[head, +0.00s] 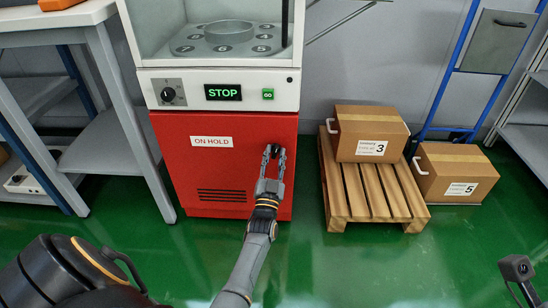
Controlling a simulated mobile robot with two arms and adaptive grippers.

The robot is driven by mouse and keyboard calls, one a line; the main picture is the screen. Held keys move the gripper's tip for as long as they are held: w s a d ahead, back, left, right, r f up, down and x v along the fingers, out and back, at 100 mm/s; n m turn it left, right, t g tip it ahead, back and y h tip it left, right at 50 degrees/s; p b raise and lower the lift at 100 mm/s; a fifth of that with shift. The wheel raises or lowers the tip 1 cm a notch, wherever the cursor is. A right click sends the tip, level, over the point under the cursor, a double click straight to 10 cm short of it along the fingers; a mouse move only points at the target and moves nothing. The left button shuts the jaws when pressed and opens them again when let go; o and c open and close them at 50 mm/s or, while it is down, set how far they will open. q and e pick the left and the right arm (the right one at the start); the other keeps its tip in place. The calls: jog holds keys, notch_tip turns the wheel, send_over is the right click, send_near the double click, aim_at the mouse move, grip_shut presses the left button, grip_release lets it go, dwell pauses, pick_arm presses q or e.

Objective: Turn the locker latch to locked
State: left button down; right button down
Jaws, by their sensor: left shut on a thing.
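The red locker (233,165) forms the lower part of a white machine and carries a white "ON HOLD" label (211,141). My left gripper (273,154) reaches up to the right side of the red front. Its fingers are shut on the small dark latch (275,151), which they mostly hide. I cannot tell which way the latch is turned.
Above the red front is a panel with a black knob (168,94) and a green "STOP" display (223,92). To the right, a wooden pallet (349,196) holds one carton (371,124); another carton (458,160) stands beside it. Green floor (330,265) is clear in front.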

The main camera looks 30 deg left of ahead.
pick_arm(q)
jog(key=shift+n+g+y, duration=0.6)
jog(key=shift+n+y, duration=0.5)
jog(key=shift+n, duration=0.9)
jog(key=shift+d+n, duration=0.1)
jog(key=shift+n, duration=0.3)
jog(key=c, duration=1.4)
grip_release()
jog(key=shift+o, duration=0.2)
